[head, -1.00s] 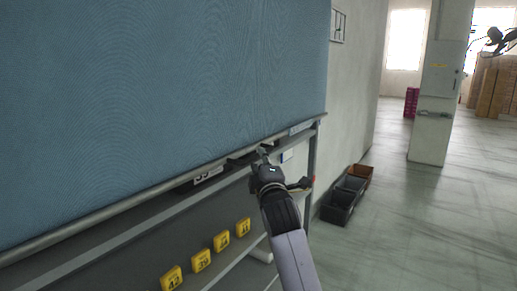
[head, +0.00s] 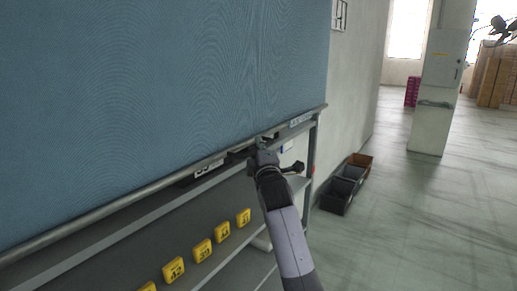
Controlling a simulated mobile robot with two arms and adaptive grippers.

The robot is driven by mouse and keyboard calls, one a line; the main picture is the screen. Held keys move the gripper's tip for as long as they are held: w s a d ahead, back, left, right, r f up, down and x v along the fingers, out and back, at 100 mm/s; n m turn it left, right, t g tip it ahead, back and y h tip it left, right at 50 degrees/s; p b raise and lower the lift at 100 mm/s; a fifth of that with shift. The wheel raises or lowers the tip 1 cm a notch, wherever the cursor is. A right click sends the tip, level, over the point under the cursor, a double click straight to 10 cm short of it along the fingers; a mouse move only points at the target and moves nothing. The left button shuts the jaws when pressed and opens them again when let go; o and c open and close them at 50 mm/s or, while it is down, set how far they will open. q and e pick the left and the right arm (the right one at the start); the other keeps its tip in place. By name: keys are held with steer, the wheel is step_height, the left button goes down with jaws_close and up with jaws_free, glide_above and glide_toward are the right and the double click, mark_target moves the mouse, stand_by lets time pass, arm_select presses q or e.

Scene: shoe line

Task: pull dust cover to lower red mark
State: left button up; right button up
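The blue dust cover (head: 150,90) hangs over the upper front of a grey shelf rack, with a metal bar (head: 130,198) along its lower edge. My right gripper (head: 262,146) is at this bar, near its right end, beside a short dark piece (head: 240,155) that looks like a handle. The fingertips are small and partly hidden by the gripper body, so I cannot tell whether they are closed on it. My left gripper is out of view.
Below the cover, the rack (head: 150,240) carries several yellow number tags (head: 203,251). Dark and brown bins (head: 345,185) stand on the floor by the wall to the right. A pillar (head: 435,95) stands farther back. The floor on the right is clear.

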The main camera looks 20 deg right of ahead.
jaws_close()
stand_by(0.4)
